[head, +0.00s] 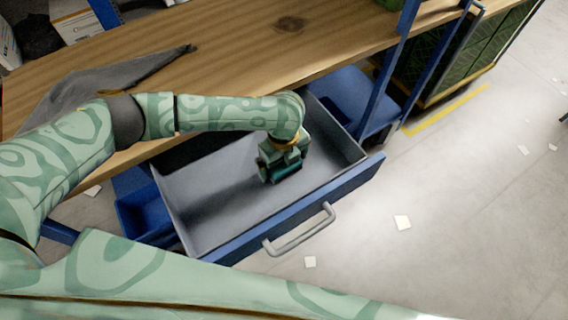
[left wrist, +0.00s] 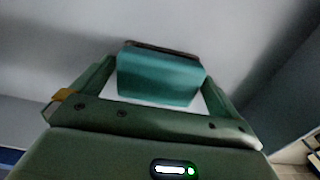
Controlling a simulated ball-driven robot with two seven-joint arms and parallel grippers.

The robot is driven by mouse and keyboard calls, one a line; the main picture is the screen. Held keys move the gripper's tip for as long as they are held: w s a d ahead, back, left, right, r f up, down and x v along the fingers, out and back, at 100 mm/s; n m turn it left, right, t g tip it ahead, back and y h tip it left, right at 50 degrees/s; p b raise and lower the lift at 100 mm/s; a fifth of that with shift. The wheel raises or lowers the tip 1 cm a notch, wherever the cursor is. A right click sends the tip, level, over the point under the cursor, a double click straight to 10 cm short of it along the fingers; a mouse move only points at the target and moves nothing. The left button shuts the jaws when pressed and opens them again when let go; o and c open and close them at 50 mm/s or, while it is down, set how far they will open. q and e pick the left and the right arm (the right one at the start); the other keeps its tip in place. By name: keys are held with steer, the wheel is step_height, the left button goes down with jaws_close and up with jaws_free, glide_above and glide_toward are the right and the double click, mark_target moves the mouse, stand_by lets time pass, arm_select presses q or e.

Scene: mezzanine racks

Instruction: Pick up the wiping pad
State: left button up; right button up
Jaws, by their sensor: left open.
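The wiping pad (left wrist: 158,78) is a teal block with a dark strip along its far edge in the left wrist view. It lies in the open drawer (head: 215,217), and its teal side shows under my gripper in the head view (head: 289,171). My left gripper (head: 282,174) reaches down into the drawer, right over the pad. Its open fingers stand on either side of the pad in the left wrist view, with a narrow gap showing at the right. Part of the pad is hidden by the gripper in the head view. My right gripper is not seen.
The drawer has grey walls, a blue front and a grey handle (head: 300,232). A wooden worktop (head: 230,60) with a grey cloth (head: 110,80) lies behind it. A blue rack post (head: 395,75) stands at the drawer's right. The drawer floor around the pad looks bare.

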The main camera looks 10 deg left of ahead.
arm_select(q)
steer(key=shift+r, duration=0.1)
steer(key=c, duration=0.9)
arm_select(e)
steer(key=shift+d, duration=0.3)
arm_select(q)
steer(key=shift+r+p, duration=0.4)
steer(key=shift+r, duration=0.2)
steer(key=r+p, duration=0.2)
steer(key=r, duration=0.1)
steer(key=shift+s+r, duration=0.1)
steer(key=shift+s, duration=0.1)
steer(key=s+d+r+p, duration=0.1)
steer(key=s+r+p, duration=0.1)
steer(key=s+r, duration=0.1)
steer(key=s+d+r+p, duration=0.1)
steer(key=s+r+p, duration=0.1)
steer(key=s, duration=0.4)
steer(key=s+d+r+p, duration=0.1)
steer(key=s+r+p, duration=0.1)
steer(key=s+r, duration=0.1)
steer(key=shift+s+r+p, duration=0.3)
steer(key=shift+s+p, duration=0.1)
steer(key=shift+s, duration=0.3)
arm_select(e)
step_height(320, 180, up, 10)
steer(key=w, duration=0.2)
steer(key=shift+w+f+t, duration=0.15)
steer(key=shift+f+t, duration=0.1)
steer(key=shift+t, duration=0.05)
